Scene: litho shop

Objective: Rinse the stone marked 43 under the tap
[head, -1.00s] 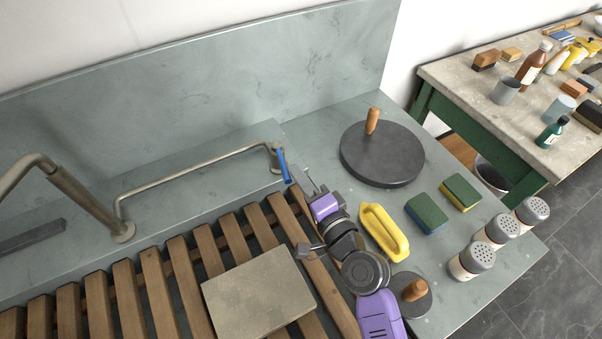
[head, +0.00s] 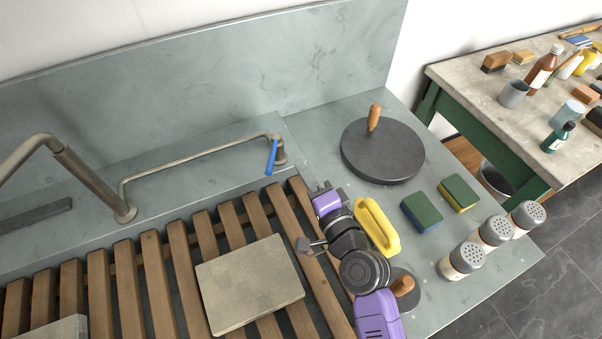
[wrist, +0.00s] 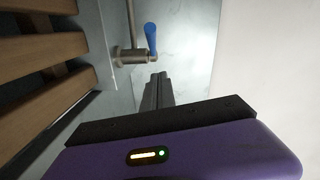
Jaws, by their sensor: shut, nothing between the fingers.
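A grey stone slab (head: 250,284) lies flat on the wooden slatted rack; I can read no number on it. A second slab (head: 58,329) shows partly at the bottom left edge. The bent metal tap pipe (head: 75,175) rises at the left, its outlet out of frame. A pipe runs from it to a valve with a blue lever (head: 272,157), which also shows in the wrist view (wrist: 151,38). My gripper (head: 322,188) is to the right of and below the lever, apart from it. In the wrist view its fingers (wrist: 158,88) are together and empty.
A dark round disc with a wooden handle (head: 382,155), a yellow holder (head: 376,227), two sponges (head: 422,212) and several shakers (head: 462,261) stand on the counter to the right. A cluttered workbench (head: 470,75) is beyond. The slats (head: 155,270) left of the slab are bare.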

